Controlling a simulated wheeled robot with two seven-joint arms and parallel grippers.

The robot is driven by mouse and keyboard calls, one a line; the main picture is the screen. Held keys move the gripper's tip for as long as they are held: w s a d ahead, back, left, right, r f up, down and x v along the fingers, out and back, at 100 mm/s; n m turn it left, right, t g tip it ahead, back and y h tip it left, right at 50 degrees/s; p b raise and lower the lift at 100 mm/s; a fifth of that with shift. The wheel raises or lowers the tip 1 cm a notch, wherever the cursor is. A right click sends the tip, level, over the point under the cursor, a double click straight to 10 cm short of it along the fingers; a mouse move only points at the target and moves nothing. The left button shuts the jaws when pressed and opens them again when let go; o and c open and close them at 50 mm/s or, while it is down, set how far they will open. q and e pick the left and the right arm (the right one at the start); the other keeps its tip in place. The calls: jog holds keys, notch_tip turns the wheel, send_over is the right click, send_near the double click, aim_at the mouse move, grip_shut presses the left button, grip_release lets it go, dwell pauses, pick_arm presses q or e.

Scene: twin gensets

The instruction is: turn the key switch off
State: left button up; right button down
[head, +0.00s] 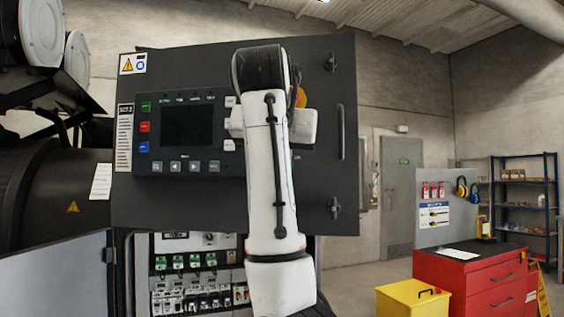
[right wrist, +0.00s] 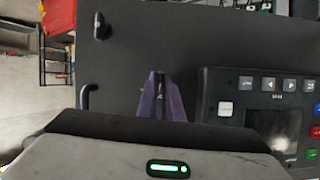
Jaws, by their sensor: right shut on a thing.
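The dark control panel (head: 220,212) faces me, with its controller and screen (head: 187,126) on the left part. My right arm reaches across the panel and covers the spot where its gripper works. In the right wrist view, my right gripper (right wrist: 159,78) has its dark purple fingers close together against the panel face, beside the controller (right wrist: 275,122). It is shut on the key switch, which the fingers hide almost wholly. The key's angle cannot be seen. A yellow-orange part (head: 301,97) shows just behind my arm. My left gripper is not in view.
An open cabinet with breakers (head: 195,298) lies below the panel, its door (head: 55,277) swung left. A panel handle (head: 341,133) and latches stand to the right. A red tool cabinet (head: 462,285) and yellow bin (head: 408,302) stand farther right.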

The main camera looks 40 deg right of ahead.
jog(key=shift+n, duration=0.3)
dwell(0.5)
jog(key=c, duration=1.9)
grip_release()
jog(key=shift+a, duration=0.1)
jog(key=b+v, duration=0.2)
jog(key=v, duration=0.8)
jog(key=shift+a+r, duration=0.15)
jog(key=shift+a, duration=0.05)
jog(key=shift+w, duration=0.1)
